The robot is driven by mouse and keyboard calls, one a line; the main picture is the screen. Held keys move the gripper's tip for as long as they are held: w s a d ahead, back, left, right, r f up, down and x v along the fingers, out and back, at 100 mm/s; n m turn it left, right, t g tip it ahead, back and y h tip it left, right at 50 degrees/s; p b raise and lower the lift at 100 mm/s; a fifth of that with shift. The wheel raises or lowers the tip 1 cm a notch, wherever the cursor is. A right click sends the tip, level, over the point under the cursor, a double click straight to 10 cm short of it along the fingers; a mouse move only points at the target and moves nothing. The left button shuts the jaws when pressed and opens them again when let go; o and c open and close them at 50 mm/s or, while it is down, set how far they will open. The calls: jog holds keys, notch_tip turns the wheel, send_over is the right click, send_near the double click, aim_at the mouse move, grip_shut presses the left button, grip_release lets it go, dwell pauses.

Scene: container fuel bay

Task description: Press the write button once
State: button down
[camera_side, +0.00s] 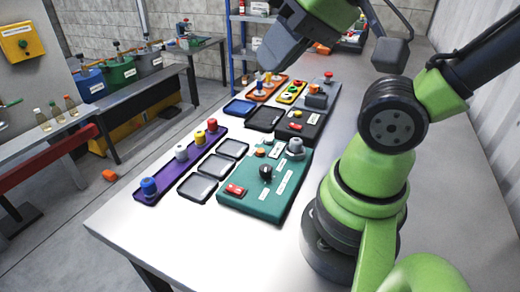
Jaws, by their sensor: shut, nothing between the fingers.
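A teal control box (247,203) sits on the grey bench in front of my arm. On it are a red rocker-like control (235,189), a black knob (266,173), a small orange button (260,152) and a grey round knob (296,146). White labels (284,181) lie beside them, too small to read, so I cannot tell which control is the write button. My gripper (268,62) is at the top middle, high above the bench and apart from the teal box. It is shut and empty; its fingertips are hard to make out.
A purple tray (163,182) with coloured capped pieces and several small dark trays (198,187) lie left of the box. A black box (293,139), blue tray (240,108) and orange tray (262,97) stand behind. The bench's front left is clear.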

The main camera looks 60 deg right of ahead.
dwell(0.3)
jog(key=m+y, duration=0.3)
jog(key=m, duration=3.1)
send_over(261, 149)
notch_tip(261, 149, down, 17)
jog(key=shift+f, duration=4.45)
